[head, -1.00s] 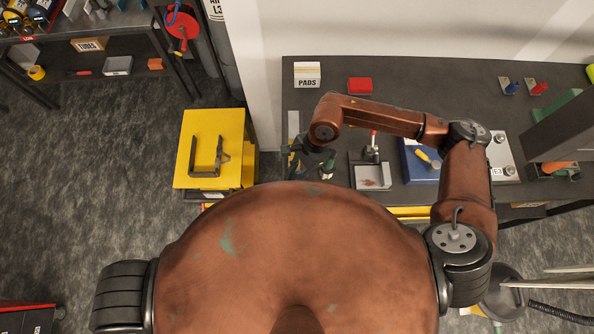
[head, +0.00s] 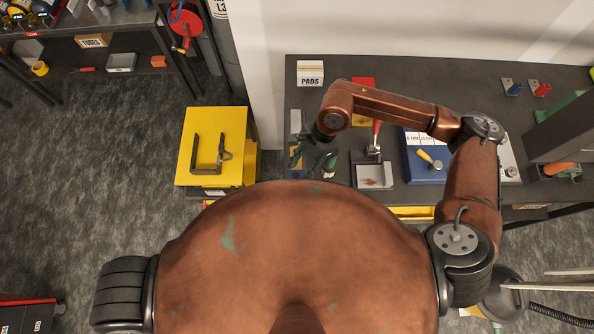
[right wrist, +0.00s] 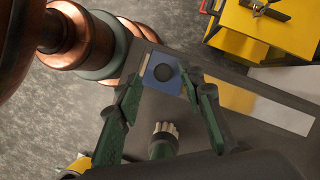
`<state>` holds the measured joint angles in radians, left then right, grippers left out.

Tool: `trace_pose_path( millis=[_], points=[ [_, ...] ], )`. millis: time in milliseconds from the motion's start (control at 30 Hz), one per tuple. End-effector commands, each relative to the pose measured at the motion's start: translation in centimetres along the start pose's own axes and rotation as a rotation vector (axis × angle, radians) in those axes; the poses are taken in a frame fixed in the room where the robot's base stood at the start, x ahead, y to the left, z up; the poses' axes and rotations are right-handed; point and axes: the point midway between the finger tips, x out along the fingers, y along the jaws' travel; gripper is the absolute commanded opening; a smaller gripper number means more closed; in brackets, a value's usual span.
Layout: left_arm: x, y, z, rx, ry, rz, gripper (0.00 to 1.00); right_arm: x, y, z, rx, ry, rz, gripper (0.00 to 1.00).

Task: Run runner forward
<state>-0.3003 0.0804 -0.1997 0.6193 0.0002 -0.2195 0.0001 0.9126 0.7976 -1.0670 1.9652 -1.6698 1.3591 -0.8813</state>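No part is clearly marked as the runner. In the right wrist view, a blue square plate with a dark round knob (right wrist: 164,73) lies near the end of the bench. My right gripper (right wrist: 167,82) has two green fingers spread apart, one on each side of the plate in the picture. I see nothing held between them, and contact with the knob cannot be told. In the head view my right gripper (head: 312,158) is over the bench's left end, partly hidden by its own wrist. My left gripper is not in view.
A green holder with pale rods (right wrist: 163,130) stands close to the fingers. The bench (head: 440,75) also bears a PADS box (head: 310,72), a small press with a red handle (head: 376,135) and a blue unit (head: 425,172). A yellow cabinet (head: 235,125) stands left.

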Motion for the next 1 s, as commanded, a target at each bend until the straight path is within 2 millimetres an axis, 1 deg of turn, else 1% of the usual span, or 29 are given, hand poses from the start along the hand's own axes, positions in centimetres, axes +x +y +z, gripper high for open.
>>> trace_pose_path(
  millis=[33, 200, 300, 400, 567, 1000],
  points=[
    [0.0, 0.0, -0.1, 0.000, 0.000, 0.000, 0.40, -1.2, -0.1, -0.1, -0.001, 0.003, -0.003, 0.36],
    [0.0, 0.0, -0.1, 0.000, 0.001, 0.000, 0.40, -4.7, -0.1, -0.1, -0.001, 0.002, -0.002, 0.36],
    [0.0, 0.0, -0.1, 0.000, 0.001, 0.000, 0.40, -6.2, 0.0, 0.0, -0.002, 0.001, 0.000, 0.36],
    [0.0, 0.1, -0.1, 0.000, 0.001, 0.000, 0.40, -7.2, 0.0, 0.0, -0.002, 0.001, 0.000, 0.36],
    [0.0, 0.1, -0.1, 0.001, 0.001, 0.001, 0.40, -7.8, 0.0, 0.1, -0.002, -0.001, 0.002, 0.36],
    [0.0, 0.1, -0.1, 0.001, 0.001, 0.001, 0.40, -7.8, 0.0, 0.1, -0.001, -0.001, 0.002, 0.36]
  ],
)
